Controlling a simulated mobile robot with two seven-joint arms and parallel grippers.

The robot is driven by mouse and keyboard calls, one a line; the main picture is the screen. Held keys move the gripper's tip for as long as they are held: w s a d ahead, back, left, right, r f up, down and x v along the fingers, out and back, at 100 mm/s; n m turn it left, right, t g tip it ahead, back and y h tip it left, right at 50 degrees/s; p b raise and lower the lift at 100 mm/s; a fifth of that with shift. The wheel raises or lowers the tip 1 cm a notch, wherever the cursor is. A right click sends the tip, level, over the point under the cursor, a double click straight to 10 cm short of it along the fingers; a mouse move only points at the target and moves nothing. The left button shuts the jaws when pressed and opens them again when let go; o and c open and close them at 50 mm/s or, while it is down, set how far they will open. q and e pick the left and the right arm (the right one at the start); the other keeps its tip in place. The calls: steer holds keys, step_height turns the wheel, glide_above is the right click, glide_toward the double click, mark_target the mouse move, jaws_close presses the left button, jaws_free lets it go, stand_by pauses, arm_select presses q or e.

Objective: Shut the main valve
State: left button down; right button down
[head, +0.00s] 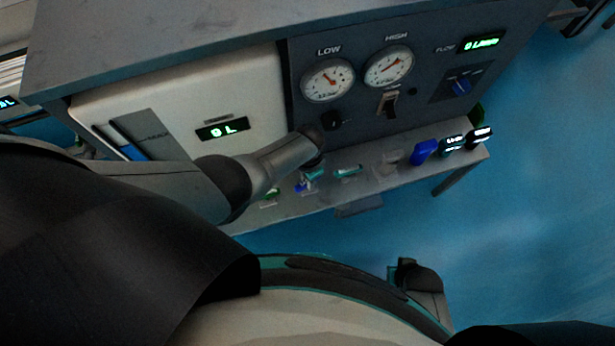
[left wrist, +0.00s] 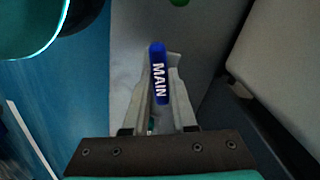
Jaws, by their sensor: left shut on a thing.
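The main valve's blue handle, marked MAIN (left wrist: 159,72), lies between the two fingers of my left gripper (left wrist: 163,88) in the left wrist view. The fingers are shut on it, one on each side, and its tip reaches a little past them. In the head view, my left arm comes in from the left and my left gripper (head: 309,177) is down at the grey ledge below the panel. A small blue part of the handle (head: 300,187) shows there; the rest is hidden by the gripper. My right gripper is not in view.
Above the ledge (head: 375,184), the dark panel holds the LOW gauge (head: 327,80), HIGH gauge (head: 388,67) and a flow readout (head: 482,43) showing 0. A larger blue handle (head: 424,151) stands farther right on the ledge. Blue floor (head: 545,200) is clear at the right.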

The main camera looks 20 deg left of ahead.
arm_select(q)
steer(key=shift+m, duration=1.7)
steer(key=c, duration=0.7)
jaws_free()
steer(key=shift+r, duration=0.1)
